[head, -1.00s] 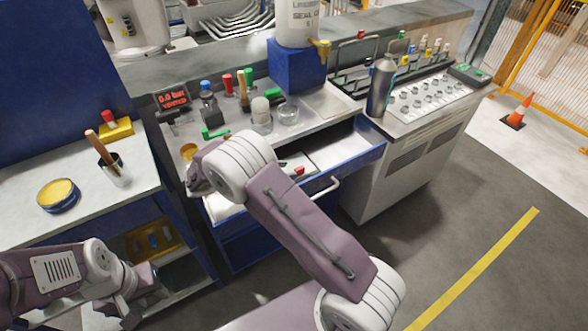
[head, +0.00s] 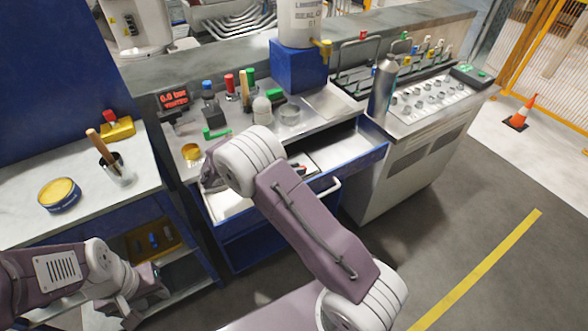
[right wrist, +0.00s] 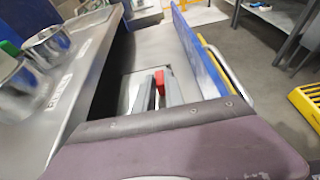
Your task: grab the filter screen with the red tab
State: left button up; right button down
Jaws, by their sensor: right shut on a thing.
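The red tab (right wrist: 159,82) of the filter screen shows in the right wrist view, inside the open blue-fronted drawer (right wrist: 200,55). My right gripper (right wrist: 160,93) is down in the drawer with its grey fingers on either side of the tab, shut on it. The screen's body is mostly hidden by the fingers and my wrist. In the head view my right arm covers this gripper; a bit of red (head: 302,169) shows just past the arm in the drawer (head: 350,160). My left gripper (head: 152,281) is low at the left, beside the shelf under the bench; its jaws are unclear.
The counter above the drawer holds glass beakers (head: 290,114), colored-cap bottles and a blue block (head: 298,66) under a white container. A metal bottle (head: 382,88) stands right of the drawer. The left bench (head: 85,200) holds a yellow tin (head: 59,192).

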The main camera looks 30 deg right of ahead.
jog(key=r, duration=0.3)
jog(key=r+p, duration=0.1)
jog(key=shift+s+d+r, duration=0.15)
jog(key=shift+d+r, duration=0.15)
jog(key=shift+d, duration=0.05)
jog(key=s+d+r, duration=0.4)
jog(key=d+r, duration=0.2)
jog(key=d, duration=0.4)
jog(key=shift+p, duration=0.45)
jog(key=shift+s+r, duration=0.1)
